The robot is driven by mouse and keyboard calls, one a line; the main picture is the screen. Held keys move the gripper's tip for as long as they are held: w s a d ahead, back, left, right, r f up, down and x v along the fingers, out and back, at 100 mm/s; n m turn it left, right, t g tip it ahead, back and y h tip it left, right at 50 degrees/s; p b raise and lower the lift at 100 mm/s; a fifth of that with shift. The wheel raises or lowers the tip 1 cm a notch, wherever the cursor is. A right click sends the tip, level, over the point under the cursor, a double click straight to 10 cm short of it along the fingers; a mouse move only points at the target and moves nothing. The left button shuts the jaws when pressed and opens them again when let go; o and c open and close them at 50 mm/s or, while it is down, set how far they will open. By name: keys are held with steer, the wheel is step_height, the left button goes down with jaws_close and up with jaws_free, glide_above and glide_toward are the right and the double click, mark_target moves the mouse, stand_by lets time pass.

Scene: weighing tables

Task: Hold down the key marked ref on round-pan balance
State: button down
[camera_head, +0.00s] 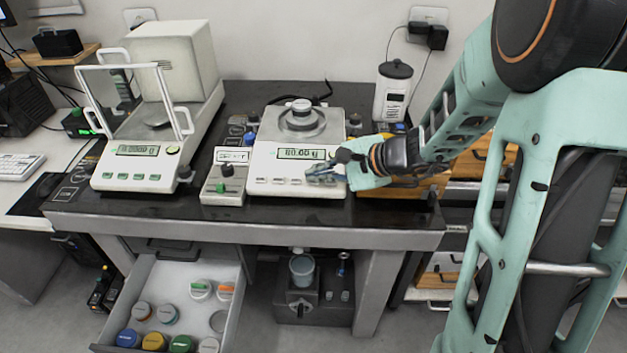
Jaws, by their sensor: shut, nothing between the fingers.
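The round-pan balance (282,165) stands in the middle of the dark table, white with a grey top. A small lidded container (302,112) sits on its round pan. Its display (301,154) is lit with digits. A row of small keys runs along the lower front panel; their markings are too small to read. My gripper (313,174) is shut and empty. It reaches in from the right over the right part of the key row. It hides the keys there, and I cannot tell whether the fingertips touch one.
A second balance (132,165) with an open draft shield stands on the left. A small control box (222,185) sits just left of the round-pan balance. A white canister (392,95) stands behind my gripper. An open drawer (165,275) with several jars juts out below the table.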

steer(key=shift+f, duration=0.1)
stand_by(0.6)
steer(key=shift+w+f+b, duration=0.1)
steer(key=shift+f+b, duration=0.25)
steer(key=shift+b, duration=0.35)
steer(key=shift+w+f+b, duration=0.1)
steer(key=shift+f+b, duration=0.25)
steer(key=shift+b, duration=0.1)
stand_by(1.4)
stand_by(1.7)
steer(key=shift+s+r+p, duration=0.25)
steer(key=shift+r+p, duration=0.1)
steer(key=shift+r, duration=0.45)
steer(key=shift+s+r+p, duration=0.25)
steer(key=shift+r+p, duration=0.25)
steer(key=shift+r, duration=0.3)
steer(key=shift+s+r+p, duration=0.2)
steer(key=shift+r+p, duration=0.25)
steer(key=shift+r, duration=0.35)
steer(key=shift+s+r+p, duration=0.25)
steer(key=shift+r+p, duration=0.25)
steer(key=shift+r, duration=0.3)
